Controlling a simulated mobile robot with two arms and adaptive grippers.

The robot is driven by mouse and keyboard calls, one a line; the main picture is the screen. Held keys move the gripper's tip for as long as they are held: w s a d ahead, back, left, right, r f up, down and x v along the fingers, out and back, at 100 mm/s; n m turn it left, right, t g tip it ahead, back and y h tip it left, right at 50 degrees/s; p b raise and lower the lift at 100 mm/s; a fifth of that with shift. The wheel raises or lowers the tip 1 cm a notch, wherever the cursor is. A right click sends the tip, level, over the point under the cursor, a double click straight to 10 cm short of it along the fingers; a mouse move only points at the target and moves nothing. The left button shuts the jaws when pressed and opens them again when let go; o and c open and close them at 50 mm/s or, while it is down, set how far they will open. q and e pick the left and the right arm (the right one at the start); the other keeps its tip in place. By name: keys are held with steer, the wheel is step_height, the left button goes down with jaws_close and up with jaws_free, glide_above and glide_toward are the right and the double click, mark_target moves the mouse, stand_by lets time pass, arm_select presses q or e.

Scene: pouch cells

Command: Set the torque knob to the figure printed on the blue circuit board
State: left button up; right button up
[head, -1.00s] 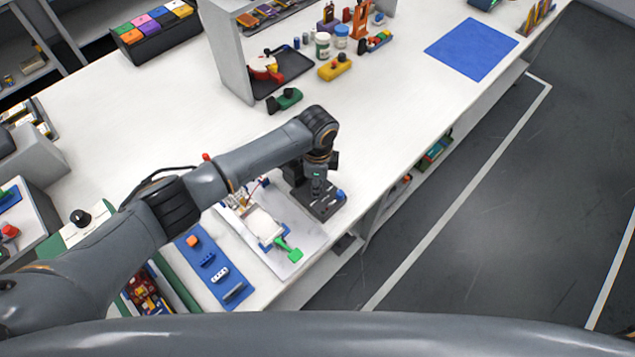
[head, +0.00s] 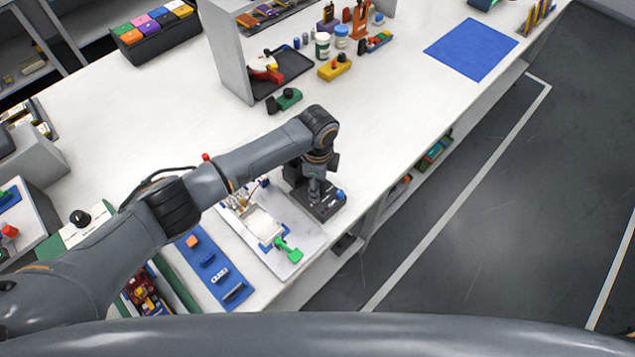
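My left gripper (head: 315,190) points down over a small dark device (head: 327,212) near the table's front edge. The device has a blue round part (head: 340,194) at its right end. The gripper covers much of the device's top, so I cannot tell whether its fingers are open or shut, or whether a knob is between them. A black knob (head: 80,217) sits on a white and green panel at the left, apart from the gripper. I cannot make out a blue circuit board or any printed figure. My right gripper is not in view.
A white board (head: 285,262) with a pouch cell and a green clip lies beside the device. A blue strip (head: 212,262) holds small parts. Green (head: 288,98) and yellow (head: 335,68) blocks stand behind. The table right of the arm is clear up to a blue mat (head: 471,49).

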arm_select(q)
step_height(320, 180, up, 12)
stand_by(0.7)
stand_by(0.4)
